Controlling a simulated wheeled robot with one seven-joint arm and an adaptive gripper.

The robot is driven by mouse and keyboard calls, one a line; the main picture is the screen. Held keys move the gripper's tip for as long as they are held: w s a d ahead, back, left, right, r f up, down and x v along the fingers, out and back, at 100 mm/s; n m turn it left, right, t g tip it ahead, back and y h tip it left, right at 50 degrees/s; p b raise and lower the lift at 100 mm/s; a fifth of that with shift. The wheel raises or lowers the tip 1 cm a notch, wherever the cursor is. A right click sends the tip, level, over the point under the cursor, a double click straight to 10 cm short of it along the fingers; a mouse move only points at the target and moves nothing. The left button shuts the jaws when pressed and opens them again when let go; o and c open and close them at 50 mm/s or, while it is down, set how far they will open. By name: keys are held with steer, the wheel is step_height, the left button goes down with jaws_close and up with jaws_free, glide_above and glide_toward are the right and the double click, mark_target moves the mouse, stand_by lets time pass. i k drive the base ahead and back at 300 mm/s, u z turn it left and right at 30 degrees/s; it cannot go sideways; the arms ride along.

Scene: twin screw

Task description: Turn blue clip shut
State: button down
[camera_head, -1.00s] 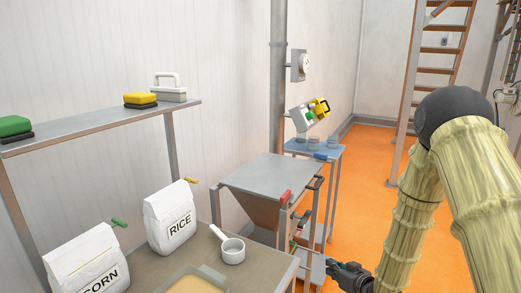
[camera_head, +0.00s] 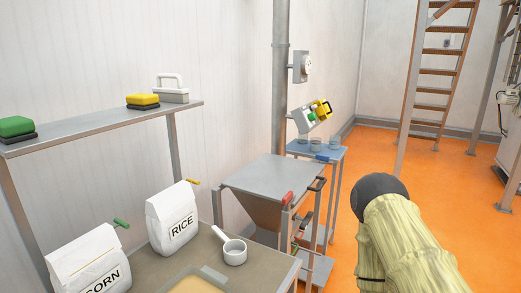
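A small blue piece (camera_head: 322,157) shows at the front edge of the small blue-topped table beyond the hopper; I cannot tell whether it is the blue clip. The clips I can make out are a green one (camera_head: 121,224) at the top of the corn bag (camera_head: 85,262) and a yellow one (camera_head: 192,182) at the top of the rice bag (camera_head: 174,217). My gripper is out of view; only my arm shows at the lower right.
A grey hopper stand (camera_head: 268,178) with a red handle (camera_head: 286,198) stands mid-picture. A white scoop (camera_head: 235,253) lies on the near table (camera_head: 205,245). A shelf (camera_head: 90,123) holds sponges. Orange floor (camera_head: 345,225) is clear right of the hopper.

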mark_target(323, 158)
steer(key=z, duration=0.5)
steer(key=k, duration=0.65)
steer(key=z, duration=0.85)
steer(key=i, duration=1.05)
steer(key=u, duration=0.7)
steer(key=i, duration=0.75)
steer(key=u, duration=1.05)
steer(key=i, duration=0.25)
steer(key=u, duration=0.25)
